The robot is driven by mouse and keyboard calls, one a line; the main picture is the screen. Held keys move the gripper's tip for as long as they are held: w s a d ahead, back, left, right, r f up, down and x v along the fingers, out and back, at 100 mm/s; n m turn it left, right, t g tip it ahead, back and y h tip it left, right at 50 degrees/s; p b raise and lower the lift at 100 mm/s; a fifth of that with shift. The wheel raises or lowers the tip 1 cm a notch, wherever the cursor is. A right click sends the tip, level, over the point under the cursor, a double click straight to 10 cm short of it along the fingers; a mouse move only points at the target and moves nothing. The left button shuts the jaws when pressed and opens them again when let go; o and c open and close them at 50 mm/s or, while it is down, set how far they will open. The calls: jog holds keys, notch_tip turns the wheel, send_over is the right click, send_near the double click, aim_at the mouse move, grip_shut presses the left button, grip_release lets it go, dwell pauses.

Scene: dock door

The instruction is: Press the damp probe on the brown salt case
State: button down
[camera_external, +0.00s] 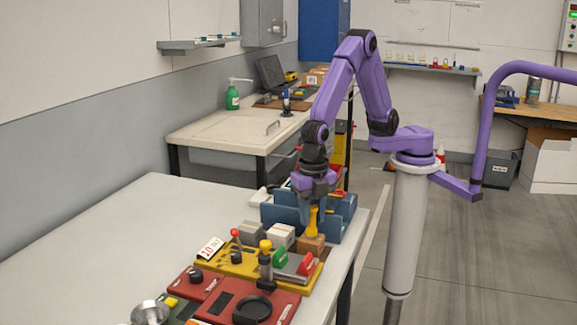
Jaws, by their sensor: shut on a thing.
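My gripper (316,204) points down at the right part of the near table, shut on a yellow, upright tool that I take to be the damp probe (313,219). The brown salt case (311,243) is a small brown block directly below the probe. The probe's lower end is at the case's top face; at this size I cannot tell whether it touches or hovers just above. My fingers partly hide the probe's upper end.
A blue rack (346,212) stands just behind the gripper. A white block (281,236) and a grey block (250,232) are left of the brown case. Yellow and red panels (207,284) with levers and knobs lie in front. The table's left side (110,235) is clear.

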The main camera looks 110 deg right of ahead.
jog(key=shift+f, duration=0.1)
dwell(0.4)
jog(key=shift+r, duration=3.6)
